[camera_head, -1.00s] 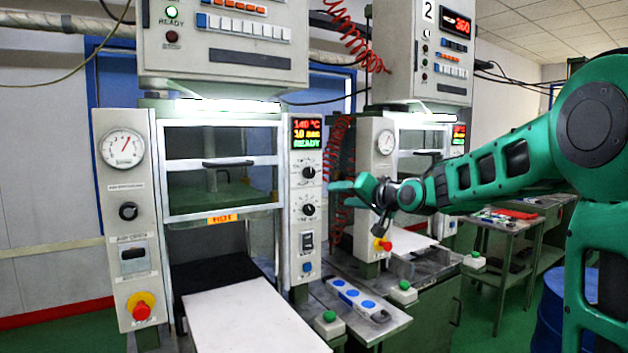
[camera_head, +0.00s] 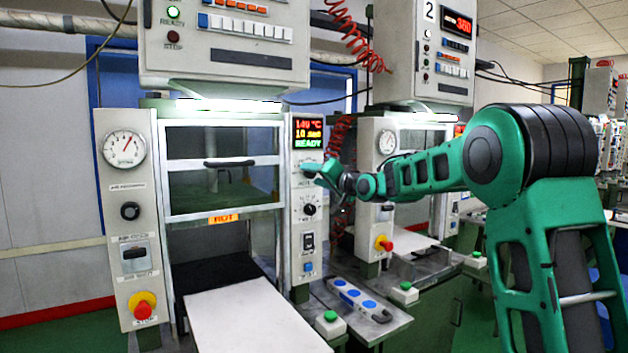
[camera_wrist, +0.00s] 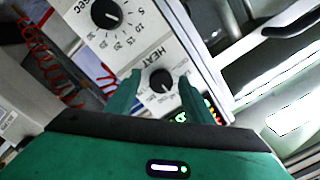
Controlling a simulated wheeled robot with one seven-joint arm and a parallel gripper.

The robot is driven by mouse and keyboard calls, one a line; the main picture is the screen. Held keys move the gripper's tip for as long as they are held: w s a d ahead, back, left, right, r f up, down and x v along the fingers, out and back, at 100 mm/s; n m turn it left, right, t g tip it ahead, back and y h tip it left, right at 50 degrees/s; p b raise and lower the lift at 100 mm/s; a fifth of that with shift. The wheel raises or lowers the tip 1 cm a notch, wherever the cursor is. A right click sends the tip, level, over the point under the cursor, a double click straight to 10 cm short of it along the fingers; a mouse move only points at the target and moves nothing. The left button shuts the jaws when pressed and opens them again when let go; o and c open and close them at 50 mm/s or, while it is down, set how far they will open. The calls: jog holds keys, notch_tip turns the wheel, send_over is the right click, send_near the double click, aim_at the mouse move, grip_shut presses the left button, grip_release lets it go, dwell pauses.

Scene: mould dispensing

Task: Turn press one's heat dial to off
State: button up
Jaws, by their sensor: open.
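Press one's heat dial (camera_wrist: 161,81) is a round black knob with a white pointer line, beside the word HEAT in the wrist view. My gripper (camera_wrist: 158,84) is open, with one green finger on each side of the dial. I cannot tell whether the fingers touch it. In the head view my gripper (camera_head: 312,171) is at the right-hand panel (camera_head: 295,242) of press one, just under the display, and hides the heat dial. The display (camera_head: 308,133) reads 140 °C, 10 sec and READY.
A second black dial (camera_head: 309,209), marked in seconds, sits just below; it also shows in the wrist view (camera_wrist: 106,13). A switch (camera_head: 308,241) and blue button (camera_head: 308,267) are lower. Press one's glass guard (camera_head: 222,189) is left; press two (camera_head: 378,195) stands right.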

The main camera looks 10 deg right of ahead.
jog(key=shift+w+a, duration=0.1)
jog(key=shift+w, duration=0.15)
jog(key=c, duration=1)
jog(key=shift+c, duration=0.2)
